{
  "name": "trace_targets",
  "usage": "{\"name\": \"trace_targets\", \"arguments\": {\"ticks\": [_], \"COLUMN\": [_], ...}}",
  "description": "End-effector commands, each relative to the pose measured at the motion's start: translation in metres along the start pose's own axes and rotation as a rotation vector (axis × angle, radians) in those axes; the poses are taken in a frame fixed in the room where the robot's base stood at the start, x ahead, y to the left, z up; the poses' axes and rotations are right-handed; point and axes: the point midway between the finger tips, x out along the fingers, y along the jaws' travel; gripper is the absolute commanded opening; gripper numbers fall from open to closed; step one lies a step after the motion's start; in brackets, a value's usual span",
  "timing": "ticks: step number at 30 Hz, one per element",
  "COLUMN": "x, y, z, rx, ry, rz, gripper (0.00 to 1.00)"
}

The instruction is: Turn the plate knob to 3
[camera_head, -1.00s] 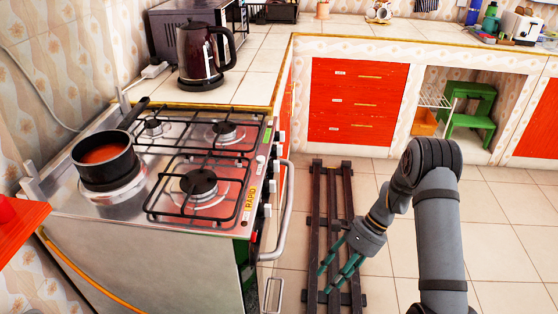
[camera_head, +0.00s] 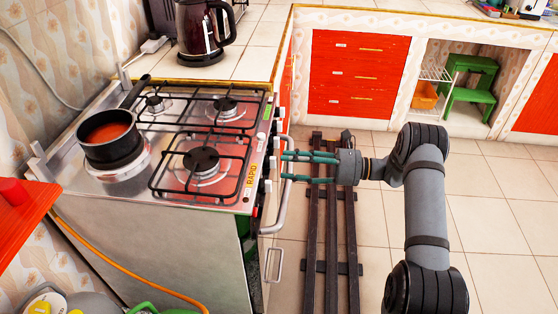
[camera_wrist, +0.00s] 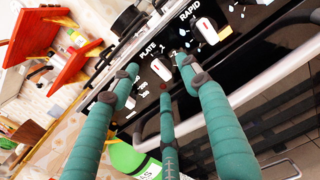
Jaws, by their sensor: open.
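The plate knob (camera_wrist: 161,69) is a white knob with a red mark on the stove's dark front panel. In the wrist view the word PLATE and a 1 are printed beside it. My gripper (camera_wrist: 158,80) has its green fingers spread around the knob's position in that view, with nothing between them. Whether any finger touches the knob cannot be told. In the head view my gripper (camera_head: 285,167) points left at the stove's front, close to the handle bar, where the fingertips partly cover the row of knobs. The exact number the knob points to is too small to read.
A second white knob (camera_wrist: 207,32), near the word RAPID, sits beside the plate knob. The oven handle (camera_head: 284,205) runs along the stove front. A pot with red contents (camera_head: 111,145) stands on the hot plate. The floor to the right has dark rails (camera_head: 331,235).

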Motion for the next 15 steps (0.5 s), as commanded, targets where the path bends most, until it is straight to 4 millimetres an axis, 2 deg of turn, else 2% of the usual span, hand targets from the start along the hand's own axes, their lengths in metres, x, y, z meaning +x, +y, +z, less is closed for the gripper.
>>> {"name": "trace_targets", "arguments": {"ticks": [1,6,15], "x": [0.010,0.029,0.036], "y": [0.001,0.001,0.000], "z": [0.001,0.000,0.000], "rx": [0.002,0.001,0.001], "ry": [0.000,0.001,0.001], "rz": [0.003,0.001,0.000], "gripper": [0.46,0.46,0.46]}}
